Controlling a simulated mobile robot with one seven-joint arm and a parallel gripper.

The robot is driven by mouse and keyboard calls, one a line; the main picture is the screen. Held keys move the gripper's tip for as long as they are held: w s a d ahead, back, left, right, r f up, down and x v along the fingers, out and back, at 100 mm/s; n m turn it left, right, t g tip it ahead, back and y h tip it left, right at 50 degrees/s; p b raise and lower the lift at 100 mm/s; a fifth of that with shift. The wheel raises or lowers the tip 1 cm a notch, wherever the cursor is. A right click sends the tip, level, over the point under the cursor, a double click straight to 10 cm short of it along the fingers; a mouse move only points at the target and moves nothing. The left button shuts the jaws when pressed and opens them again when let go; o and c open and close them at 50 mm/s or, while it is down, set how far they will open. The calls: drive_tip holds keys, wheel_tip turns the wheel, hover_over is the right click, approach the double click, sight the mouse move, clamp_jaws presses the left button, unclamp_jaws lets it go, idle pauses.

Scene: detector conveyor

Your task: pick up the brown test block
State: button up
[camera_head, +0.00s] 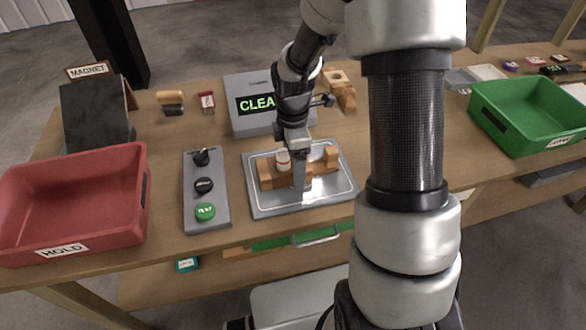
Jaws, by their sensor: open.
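An orange-brown wooden block with raised ends (331,158) lies on the metal plate (258,204) at the middle of the bench. A small white and red piece (283,161) shows at its middle. My gripper (296,180) points down over the block and is open, with a grey finger in front of the block's near side. Part of the block is hidden by the finger, and I cannot tell if they touch. Other brown wooden pieces stand at the back, one right of the display (340,88) and one at the left (171,101).
A grey box with a green "CLEA…" display (240,122) stands behind the plate. A button panel (190,168) lies left of it. A red HOLD bin (128,165) is at far left, a green bin (500,133) at right. My arm hides the bench right of the plate.

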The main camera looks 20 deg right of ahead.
drive_tip(key=c, duration=1.4)
